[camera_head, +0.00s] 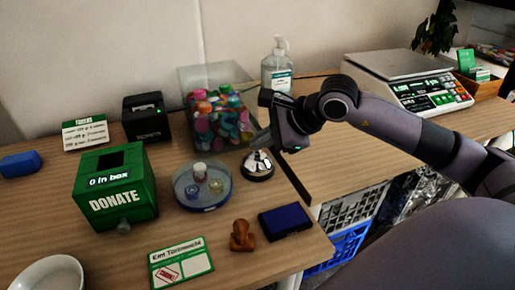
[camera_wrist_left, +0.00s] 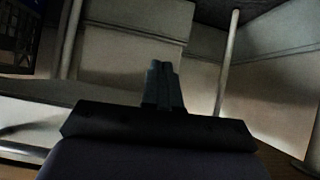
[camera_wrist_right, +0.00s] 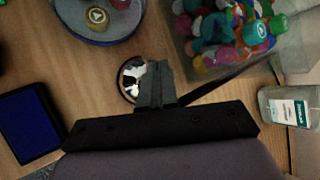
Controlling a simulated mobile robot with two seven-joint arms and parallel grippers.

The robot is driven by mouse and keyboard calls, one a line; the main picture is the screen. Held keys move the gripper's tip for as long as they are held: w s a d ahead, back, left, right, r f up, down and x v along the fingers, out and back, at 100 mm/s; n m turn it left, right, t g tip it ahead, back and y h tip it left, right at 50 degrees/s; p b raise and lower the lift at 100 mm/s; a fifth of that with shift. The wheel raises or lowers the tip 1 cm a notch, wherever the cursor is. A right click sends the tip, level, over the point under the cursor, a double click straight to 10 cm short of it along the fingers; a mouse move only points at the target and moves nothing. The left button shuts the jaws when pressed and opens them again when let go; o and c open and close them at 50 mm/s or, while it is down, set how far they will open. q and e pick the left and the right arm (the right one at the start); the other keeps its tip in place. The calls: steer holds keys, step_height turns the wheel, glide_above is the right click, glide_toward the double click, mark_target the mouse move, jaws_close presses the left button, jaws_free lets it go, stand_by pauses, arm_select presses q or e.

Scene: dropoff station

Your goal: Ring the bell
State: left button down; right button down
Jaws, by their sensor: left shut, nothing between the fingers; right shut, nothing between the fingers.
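The bell (camera_head: 257,166) is a shiny silver dome on a dark base, on the table right of the round tray. My right gripper (camera_head: 258,142) is shut and empty, just above the bell in the head view. In the right wrist view the bell (camera_wrist_right: 131,79) lies partly behind the shut fingers (camera_wrist_right: 156,84). I cannot tell whether the fingertips touch it. My left gripper (camera_wrist_left: 163,82) shows only in its own wrist view, shut and empty, facing a wall and pale posts away from the bell.
A clear bin of colourful caps (camera_head: 216,114) stands behind the bell, with a sanitizer bottle (camera_head: 277,66) beyond. The round tray (camera_head: 202,205), green donation box (camera_head: 115,187), wooden stamp (camera_head: 241,236) and blue ink pad (camera_head: 285,222) are nearby. A scale (camera_head: 403,81) stands at right.

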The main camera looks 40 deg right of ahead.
steer(key=shift+r+p, duration=0.5)
steer(key=shift+r, duration=0.35)
step_height(320, 180, up, 5)
steer(key=p, duration=0.3)
stand_by(0.8)
